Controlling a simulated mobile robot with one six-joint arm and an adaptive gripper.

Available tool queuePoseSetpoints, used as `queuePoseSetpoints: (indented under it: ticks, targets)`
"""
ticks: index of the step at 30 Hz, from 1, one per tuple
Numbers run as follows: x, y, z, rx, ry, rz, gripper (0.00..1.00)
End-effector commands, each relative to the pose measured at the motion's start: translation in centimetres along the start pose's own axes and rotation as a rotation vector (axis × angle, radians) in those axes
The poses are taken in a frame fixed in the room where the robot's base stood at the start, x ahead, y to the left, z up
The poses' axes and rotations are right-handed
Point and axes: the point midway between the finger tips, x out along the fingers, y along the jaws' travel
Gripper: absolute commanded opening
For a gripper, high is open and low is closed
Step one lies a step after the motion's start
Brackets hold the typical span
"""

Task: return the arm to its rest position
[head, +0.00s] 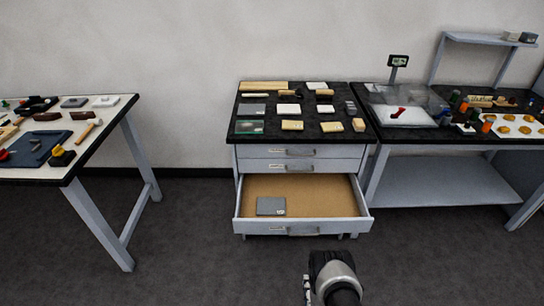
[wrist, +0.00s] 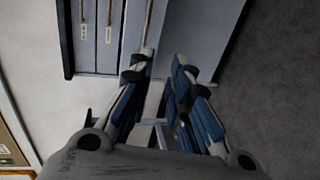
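My gripper (wrist: 161,70) shows in the wrist view with its two blue-padded fingers apart and nothing between them. Beyond the fingers are the grey front of a cabinet with labelled drawers and the dark floor. In the head view part of my arm (head: 333,278) shows at the bottom, in front of the open drawer and right of its middle. It appears apart from the drawer. The fingers cannot be made out clearly there.
Blocks and boxes cover the dark worktop (head: 295,127). A tool table (head: 105,117) is at left, a bench (head: 425,176) at right. Floor between left table and cabinet is clear.

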Motion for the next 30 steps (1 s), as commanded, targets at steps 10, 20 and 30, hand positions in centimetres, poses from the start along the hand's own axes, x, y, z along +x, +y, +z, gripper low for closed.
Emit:
queuePoseSetpoints:
  ticks: [10,20,30]
  targets:
    - [7.1,7.0,-0.1,0.136,-0.005,-0.063,0.18]
    - [13.1,19.5,-0.2,0.371,-0.040,-0.198,0.18]
    - [10.8,35.0,-0.4,0.667,-0.134,-0.370,0.18]
